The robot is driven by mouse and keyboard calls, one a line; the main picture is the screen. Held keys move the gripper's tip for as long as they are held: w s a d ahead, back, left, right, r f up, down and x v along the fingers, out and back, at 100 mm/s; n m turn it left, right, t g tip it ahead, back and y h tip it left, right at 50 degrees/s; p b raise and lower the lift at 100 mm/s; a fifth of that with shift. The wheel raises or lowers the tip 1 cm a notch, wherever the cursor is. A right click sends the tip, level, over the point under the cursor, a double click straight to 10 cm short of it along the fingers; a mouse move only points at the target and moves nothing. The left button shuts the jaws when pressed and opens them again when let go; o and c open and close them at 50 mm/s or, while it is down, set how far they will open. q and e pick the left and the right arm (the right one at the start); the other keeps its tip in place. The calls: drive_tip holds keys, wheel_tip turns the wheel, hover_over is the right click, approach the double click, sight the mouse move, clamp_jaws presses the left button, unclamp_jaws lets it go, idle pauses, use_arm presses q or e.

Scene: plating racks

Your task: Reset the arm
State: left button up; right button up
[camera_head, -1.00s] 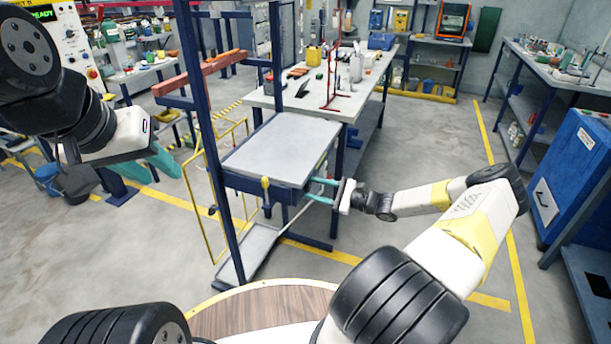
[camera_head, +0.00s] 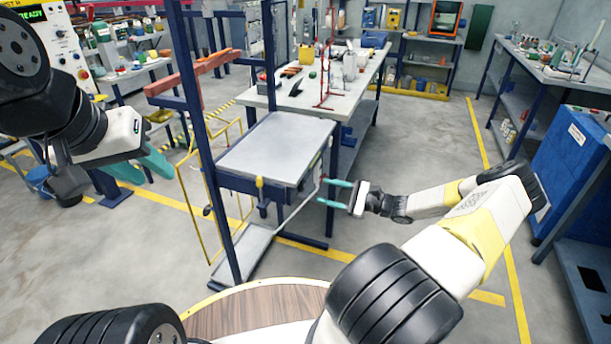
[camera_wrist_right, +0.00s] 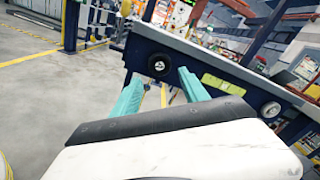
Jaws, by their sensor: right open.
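My right gripper (camera_head: 336,193) is open and empty, just to the right of the blue rack's grey tray shelf (camera_head: 280,145). Its teal fingers point left toward the rack frame. In the right wrist view the fingers (camera_wrist_right: 160,95) are spread apart with nothing between them, and the dark blue rack edge (camera_wrist_right: 225,75) lies close ahead. My left gripper (camera_head: 155,165) is raised at the left with its teal fingers showing. Its fingers overlap in the head view, so their opening is unclear.
A white workbench (camera_head: 345,85) with tools stands behind the rack. A blue cabinet (camera_head: 580,165) and a side table (camera_head: 560,80) are at the right. Open grey floor (camera_head: 430,140) lies between them. A yellow railing (camera_head: 200,210) stands at the left of the rack.

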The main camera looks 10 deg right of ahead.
drive_tip(key=shift+v, duration=0.75)
drive_tip(key=s+a+r+n+g+h, duration=0.3)
drive_tip(key=s+a+r+n+g, duration=0.25)
drive_tip(key=r, duration=0.25)
drive_tip(key=s+a+r+n+g+h, duration=0.4)
drive_tip(key=a+r+n, duration=0.15)
drive_tip(key=r, duration=0.35)
drive_tip(key=s+a+r+n+t+h, duration=0.1)
drive_tip(key=s+r+n+t+h, duration=0.4)
drive_tip(key=s+r, duration=1.3)
drive_tip(key=shift+s+a+r+n+t+h, duration=0.15)
drive_tip(key=shift+s+r+n+t+h, duration=0.2)
drive_tip(key=shift+n, duration=0.85)
drive_tip(key=shift+w+f, duration=0.1)
drive_tip(key=shift+f, duration=0.05)
drive_tip(key=shift+c, duration=0.2)
